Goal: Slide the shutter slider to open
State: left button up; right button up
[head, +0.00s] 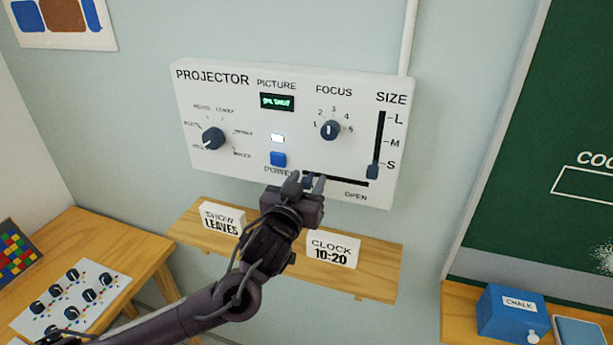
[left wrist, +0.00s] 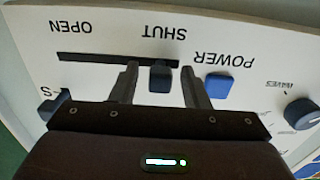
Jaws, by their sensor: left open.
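The white projector panel (head: 235,95) hangs on the wall. Its horizontal shutter slot (head: 345,181) runs toward the OPEN label at the right. The dark shutter slider (left wrist: 160,78) shows in the left wrist view at the SHUT end of the slot. My left gripper (head: 306,183) is open at the panel's lower edge, with one finger on each side of the slider. In the left wrist view the fingers (left wrist: 162,88) straddle it, with a visible gap on both sides. In the head view the gripper partly hides the slider and covers the SHUT label.
The blue power button (head: 278,159) is just above left of my gripper. The size slider (head: 372,171) is near the slot's right end. Below, a wooden shelf (head: 375,278) holds a SHOW LEAVES card (head: 222,218) and a CLOCK 10:20 card (head: 333,249).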

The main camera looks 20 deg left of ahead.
aim_at(360, 182)
pick_arm(q)
jog(key=shift+w, duration=0.1)
jog(key=shift+c, duration=0.5)
grip_shut()
jog(key=shift+d+f, duration=0.1)
jog(key=shift+d, duration=0.1)
jog(key=d+b, duration=0.1)
jog(key=d, duration=0.3)
jog(key=shift+d+f+b, duration=0.1)
jog(key=shift+b, duration=0.3)
jog(key=d, duration=0.5)
jog(key=shift+s+d, duration=0.2)
jog(key=shift+d, duration=0.2)
